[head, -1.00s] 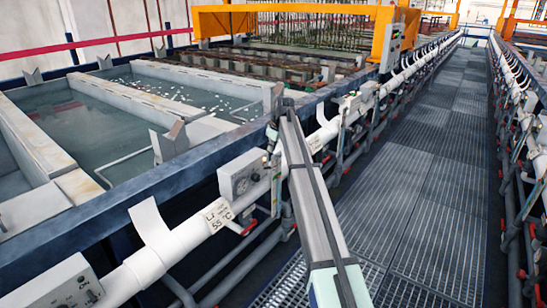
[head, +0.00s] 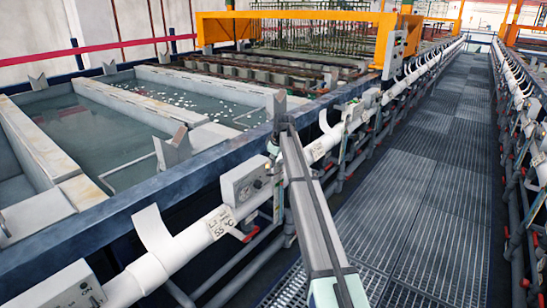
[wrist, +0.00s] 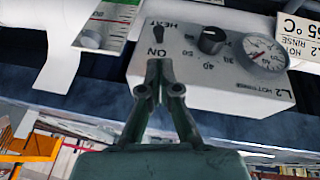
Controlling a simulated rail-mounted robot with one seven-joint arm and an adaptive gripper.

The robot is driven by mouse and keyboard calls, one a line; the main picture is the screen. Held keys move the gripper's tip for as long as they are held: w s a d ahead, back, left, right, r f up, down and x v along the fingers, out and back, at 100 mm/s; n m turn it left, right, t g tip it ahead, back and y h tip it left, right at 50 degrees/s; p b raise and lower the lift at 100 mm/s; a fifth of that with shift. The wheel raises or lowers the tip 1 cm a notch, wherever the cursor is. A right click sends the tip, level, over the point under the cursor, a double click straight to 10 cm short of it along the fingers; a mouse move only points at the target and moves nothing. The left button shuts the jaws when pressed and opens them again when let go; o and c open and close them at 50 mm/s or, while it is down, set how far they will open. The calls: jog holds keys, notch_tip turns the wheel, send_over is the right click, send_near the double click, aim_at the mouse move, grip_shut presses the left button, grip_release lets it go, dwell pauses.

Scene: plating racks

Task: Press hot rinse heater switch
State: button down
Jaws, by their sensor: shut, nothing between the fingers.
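The L2 hot rinse heater box (wrist: 190,95) is light grey and fills the upper middle of the wrist view, upside down. It bears a small dark switch (wrist: 157,35) between the words HEAT and ON, a black knob (wrist: 212,40) and a round gauge (wrist: 265,52). My gripper (wrist: 160,66) is shut and empty, its tips over the box face by the word ON, close to the switch. I cannot tell whether they touch the box. In the head view the box (head: 242,188) sits on the white pipe, with my gripper (head: 271,152) at its right end.
Another control box (head: 62,288) is nearer on the pipe (head: 185,243). Liquid-filled tanks (head: 90,130) lie behind the blue rail (head: 120,215). The grated walkway (head: 400,210) is clear.

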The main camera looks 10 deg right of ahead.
aim_at(268, 174)
jog(key=p+x, duration=0.1)
jog(key=x, duration=0.5)
dwell(0.3)
